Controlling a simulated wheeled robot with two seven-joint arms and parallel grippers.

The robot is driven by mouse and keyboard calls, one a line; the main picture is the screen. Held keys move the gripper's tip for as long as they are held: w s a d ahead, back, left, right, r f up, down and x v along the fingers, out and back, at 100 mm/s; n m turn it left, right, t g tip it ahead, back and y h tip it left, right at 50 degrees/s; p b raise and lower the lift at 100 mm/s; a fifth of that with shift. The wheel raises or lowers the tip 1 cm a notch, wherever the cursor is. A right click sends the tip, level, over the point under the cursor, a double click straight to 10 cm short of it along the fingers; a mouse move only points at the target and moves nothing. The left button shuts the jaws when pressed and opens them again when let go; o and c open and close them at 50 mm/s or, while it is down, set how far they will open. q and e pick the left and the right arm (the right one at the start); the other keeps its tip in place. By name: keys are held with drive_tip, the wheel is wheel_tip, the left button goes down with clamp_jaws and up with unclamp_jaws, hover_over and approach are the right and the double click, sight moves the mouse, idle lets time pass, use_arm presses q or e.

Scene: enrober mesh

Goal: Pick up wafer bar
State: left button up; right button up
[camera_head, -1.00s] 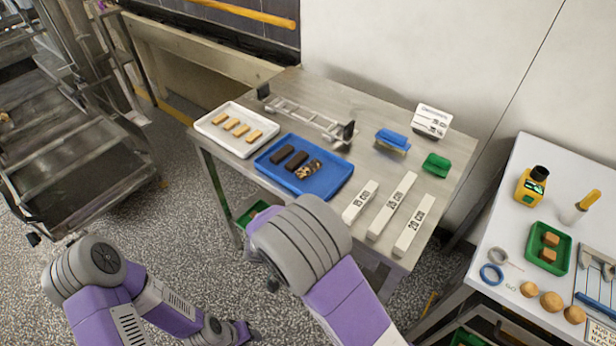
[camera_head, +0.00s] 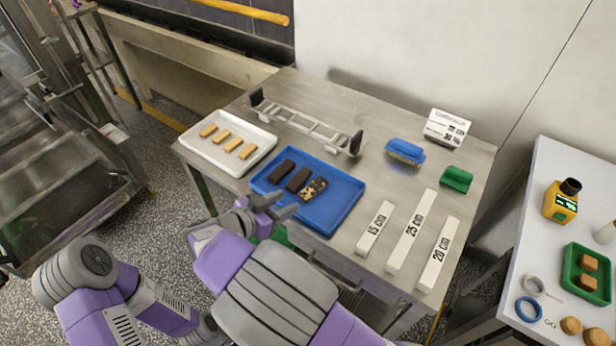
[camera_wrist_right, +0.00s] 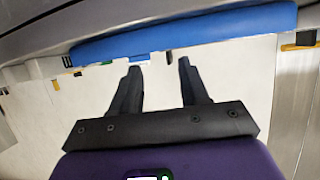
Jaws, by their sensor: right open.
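Several plain tan bars, which look like the wafer bars (camera_head: 230,144), lie in a row on the white tray (camera_head: 187,146) at the table's left. Two dark brown bars (camera_head: 284,171) and one mottled bar (camera_head: 313,190) lie on the blue tray (camera_head: 335,205) to its right. My right gripper (camera_head: 287,204) is open and empty at the blue tray's near left edge, apart from the tan bars. In the right wrist view its two fingers (camera_wrist_right: 159,65) stand apart with nothing between them, below a blue band, probably the tray edge. My left gripper is out of the picture.
Behind the trays lies a metal rack (camera_head: 305,122) with black ends. To the right are a blue brush (camera_head: 405,150), a green block (camera_head: 456,179), a small sign (camera_head: 447,128) and three white length bars, including the 15 cm bar (camera_head: 375,229). A side table (camera_head: 545,155) stands far right.

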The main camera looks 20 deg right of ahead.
sight(305, 195)
drive_tip(key=shift+w+d+f, duration=0.25)
drive_tip(key=shift+w+d, duration=0.05)
drive_tip(key=shift+d, duration=0.05)
drive_tip(key=shift+d+f+b, duration=0.25)
drive_tip(key=shift+d+b, duration=0.05)
drive_tip(key=shift+d, duration=0.4)
drive_tip(key=b+x, duration=0.1)
drive_tip(key=x, duration=0.4)
drive_tip(key=shift+a, duration=0.1)
drive_tip(key=c, duration=0.6)
